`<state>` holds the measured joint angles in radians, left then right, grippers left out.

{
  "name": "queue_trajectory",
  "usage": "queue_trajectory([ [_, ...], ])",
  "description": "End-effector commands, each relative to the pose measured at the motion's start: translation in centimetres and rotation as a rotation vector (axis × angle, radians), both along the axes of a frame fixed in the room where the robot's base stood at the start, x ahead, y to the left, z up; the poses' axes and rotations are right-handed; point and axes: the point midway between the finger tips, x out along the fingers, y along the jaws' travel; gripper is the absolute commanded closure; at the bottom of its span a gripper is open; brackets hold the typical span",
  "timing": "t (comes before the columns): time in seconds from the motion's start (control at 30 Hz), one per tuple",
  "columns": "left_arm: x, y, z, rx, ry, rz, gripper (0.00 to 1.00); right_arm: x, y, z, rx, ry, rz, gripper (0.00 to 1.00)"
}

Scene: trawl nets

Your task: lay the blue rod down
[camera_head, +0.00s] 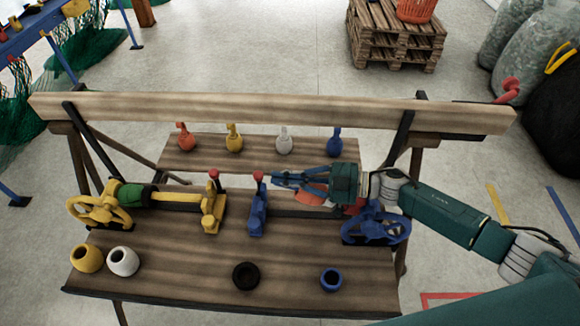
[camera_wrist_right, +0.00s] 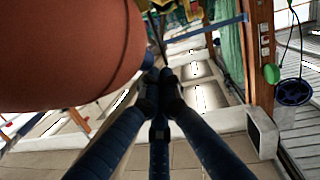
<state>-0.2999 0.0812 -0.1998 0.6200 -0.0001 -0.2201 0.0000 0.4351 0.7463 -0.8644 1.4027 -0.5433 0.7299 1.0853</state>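My right gripper (camera_head: 275,179) reaches in from the right above the bench, with its blue fingers pointing left. Its fingertips (camera_wrist_right: 160,88) come together in the right wrist view, with nothing clearly held between them. I cannot make out a separate blue rod in either view. The tips are close to a blue stand with a red knob (camera_head: 258,208); I cannot tell whether they touch it. An orange rounded part (camera_head: 310,197) sits just below the fingers and fills the upper left of the right wrist view (camera_wrist_right: 65,50). My left gripper is not in view.
The wooden bench (camera_head: 190,285) holds a yellow handwheel (camera_head: 99,211), a yellow stand (camera_head: 213,210) and a blue handwheel (camera_head: 376,229). Yellow, white, black and blue pots line its front.

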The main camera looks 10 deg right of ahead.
Motion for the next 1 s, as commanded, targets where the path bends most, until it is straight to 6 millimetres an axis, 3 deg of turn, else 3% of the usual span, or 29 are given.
queue_trajectory([
  [0.5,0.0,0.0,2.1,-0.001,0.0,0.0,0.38,0.5,1.9,-4.7,-0.178,0.043,-0.001,1.0],
  [1.0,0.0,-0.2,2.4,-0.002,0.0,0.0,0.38,0.6,2.1,-5.8,-0.211,0.052,-0.002,1.0],
])
